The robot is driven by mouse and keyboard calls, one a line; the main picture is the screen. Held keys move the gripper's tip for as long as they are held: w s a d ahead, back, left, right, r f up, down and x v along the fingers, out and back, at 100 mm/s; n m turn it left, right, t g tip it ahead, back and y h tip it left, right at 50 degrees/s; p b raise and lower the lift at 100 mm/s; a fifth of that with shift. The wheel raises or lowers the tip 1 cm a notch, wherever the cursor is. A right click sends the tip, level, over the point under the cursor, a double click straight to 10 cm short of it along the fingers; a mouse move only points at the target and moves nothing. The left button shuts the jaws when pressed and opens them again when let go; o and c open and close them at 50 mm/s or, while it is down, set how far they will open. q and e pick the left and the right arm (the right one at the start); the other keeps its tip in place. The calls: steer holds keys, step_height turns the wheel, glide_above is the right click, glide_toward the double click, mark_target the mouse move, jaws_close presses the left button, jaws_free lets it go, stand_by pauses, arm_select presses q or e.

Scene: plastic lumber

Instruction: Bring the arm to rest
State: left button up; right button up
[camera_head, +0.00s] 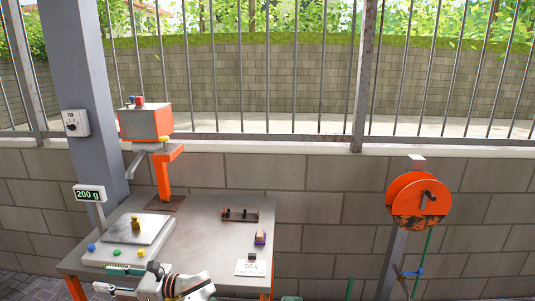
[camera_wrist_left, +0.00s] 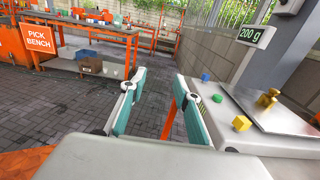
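My left arm comes in at the bottom left of the head view, low over the front edge of the grey table (camera_head: 215,265). Its gripper (camera_head: 106,279) points left there, in front of the scale. In the left wrist view the two teal fingers of my left gripper (camera_wrist_left: 158,88) stand apart with nothing between them, and the paved floor shows through the gap. The scale (camera_head: 150,229) carries a brass weight (camera_head: 136,223) on its plate, and its display (camera_head: 89,193) reads 200 g. My right gripper is not in view.
Small blue (camera_head: 91,247), green (camera_head: 116,253) and yellow (camera_wrist_left: 241,123) pieces lie along the scale's front. A rack (camera_head: 240,215) and a white card (camera_head: 253,267) are farther right. An orange reel (camera_head: 416,200) stands right. A pick bench (camera_wrist_left: 100,40) stands across open floor.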

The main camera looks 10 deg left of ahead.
arm_select(q)
steer(key=s+d+f+n+t+h, duration=0.1)
steer(key=s+d+f+t+h, duration=0.15)
steer(key=f, duration=0.65)
steer(key=s+d+f+n+t+h, duration=0.1)
steer(key=s+d+f+t+h, duration=0.2)
steer(key=f, duration=0.5)
steer(key=s+d+f+n+t+h, duration=0.15)
steer(key=f+h, duration=0.25)
steer(key=f, duration=0.5)
steer(key=s+d+f+n+t+h, duration=0.2)
steer(key=s+d+f+h, duration=0.2)
steer(key=d, duration=0.5)
steer(key=s+d+r+n+t+h, duration=0.1)
steer(key=s+d+r+n+h, duration=0.1)
steer(key=d, duration=0.5)
steer(key=s+d+r+n+t+h, duration=0.2)
steer(key=s+d+r+n+h, duration=0.1)
steer(key=s+d, duration=0.4)
steer(key=shift+s+r+n+h, duration=0.2)
steer(key=shift+n+h, duration=0.55)
steer(key=shift+n, duration=0.4)
steer(key=shift+f, duration=0.1)
